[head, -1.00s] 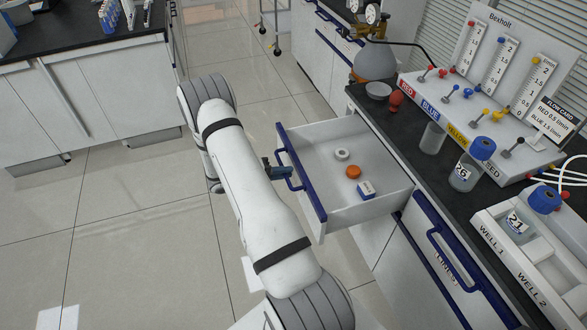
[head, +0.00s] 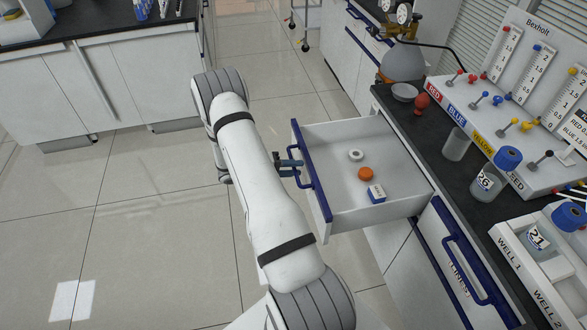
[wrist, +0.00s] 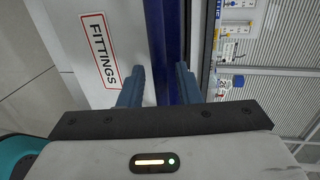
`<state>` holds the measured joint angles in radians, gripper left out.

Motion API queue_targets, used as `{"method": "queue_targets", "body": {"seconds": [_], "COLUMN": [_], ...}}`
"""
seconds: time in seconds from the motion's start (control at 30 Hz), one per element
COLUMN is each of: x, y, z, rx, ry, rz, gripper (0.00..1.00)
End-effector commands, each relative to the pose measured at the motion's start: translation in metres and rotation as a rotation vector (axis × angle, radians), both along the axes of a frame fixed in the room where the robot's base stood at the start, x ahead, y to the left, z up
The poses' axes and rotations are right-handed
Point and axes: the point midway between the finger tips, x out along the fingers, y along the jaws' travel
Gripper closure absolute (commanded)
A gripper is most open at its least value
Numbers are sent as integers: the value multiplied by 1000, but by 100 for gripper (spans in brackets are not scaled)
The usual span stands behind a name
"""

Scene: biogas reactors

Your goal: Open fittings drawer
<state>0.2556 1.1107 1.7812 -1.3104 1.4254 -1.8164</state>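The fittings drawer (head: 400,182) stands pulled out of the white cabinet in the head view. It holds a white ring (head: 356,155), an orange round piece (head: 366,174) and a small blue-and-white box (head: 376,193). Its front has a blue handle (head: 304,184). My gripper (head: 291,167) is at this handle, outside the drawer front. In the wrist view the gripper's two fingers (wrist: 160,74) stand on either side of the blue handle bar, beside the FITTINGS label (wrist: 100,51). They look closed on it; the contact itself is partly hidden.
The black counter (head: 440,150) above the drawer carries a jar marked 26 (head: 487,178), a flow panel and the well block. A second blue-handled front (head: 460,262) lies closer to the camera. Open tiled floor (head: 120,210) is at the left.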

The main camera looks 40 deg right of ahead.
Motion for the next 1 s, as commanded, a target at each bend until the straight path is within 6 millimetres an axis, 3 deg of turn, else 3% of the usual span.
{"method": "queue_targets", "body": {"seconds": [0.27, 0.7, 1.0], "x": [3, 32, 35], "y": [6, 62, 67], "z": [1, 14, 16], "rx": [-1, 0, 0], "ry": [1, -1, -1], "rz": [-1, -2, -2], "gripper": [70, 70, 70]}}
